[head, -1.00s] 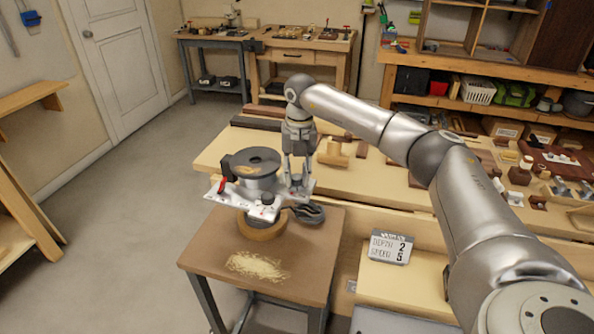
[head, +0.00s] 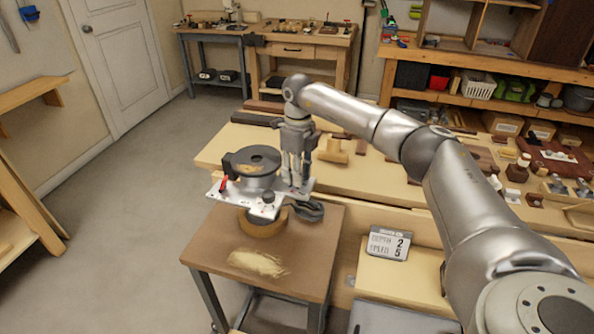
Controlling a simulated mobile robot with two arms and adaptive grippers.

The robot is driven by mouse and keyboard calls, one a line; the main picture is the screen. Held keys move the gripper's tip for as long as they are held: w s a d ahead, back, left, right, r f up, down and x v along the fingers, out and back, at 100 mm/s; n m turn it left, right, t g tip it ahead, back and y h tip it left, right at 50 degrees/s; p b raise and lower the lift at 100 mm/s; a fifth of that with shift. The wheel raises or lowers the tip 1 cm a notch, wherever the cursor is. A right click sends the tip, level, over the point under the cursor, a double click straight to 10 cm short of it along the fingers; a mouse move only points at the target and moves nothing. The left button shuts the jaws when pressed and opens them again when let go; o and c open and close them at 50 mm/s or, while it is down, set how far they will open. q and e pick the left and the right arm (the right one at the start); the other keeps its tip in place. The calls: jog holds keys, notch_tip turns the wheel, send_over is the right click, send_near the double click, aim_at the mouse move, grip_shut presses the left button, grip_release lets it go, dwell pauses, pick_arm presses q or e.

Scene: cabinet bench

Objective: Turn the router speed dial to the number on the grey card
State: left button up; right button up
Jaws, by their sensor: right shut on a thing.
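The router (head: 250,178) is a grey and black machine on a pale base plate, set on a round wooden piece (head: 262,222) on the small brown table. The grey card (head: 388,243) stands at the right on a pale wooden surface; it shows two rows, ending in 2 above and 5 below, and the lower label seems to read speed. My right gripper (head: 296,186) points down at the router's right side, its fingers close together at the base plate. The speed dial cannot be made out; the fingers probably cover it. My left gripper is not in view.
The small brown table (head: 215,250) carries a patch of sawdust (head: 258,263) in front of the router. Behind it a long pale bench (head: 225,155) holds wood pieces. A black coiled cable (head: 309,210) lies right of the router. The floor at left is clear.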

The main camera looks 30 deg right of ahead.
jog(key=n, duration=0.4)
jog(key=shift+w+r+n, duration=0.1)
jog(key=shift+n, duration=0.2)
dwell(0.3)
jog(key=o, duration=0.8)
notch_tip(320, 180, up, 12)
jog(key=shift+w+d+f, duration=0.1)
jog(key=shift+w+d, duration=0.05)
dwell(0.6)
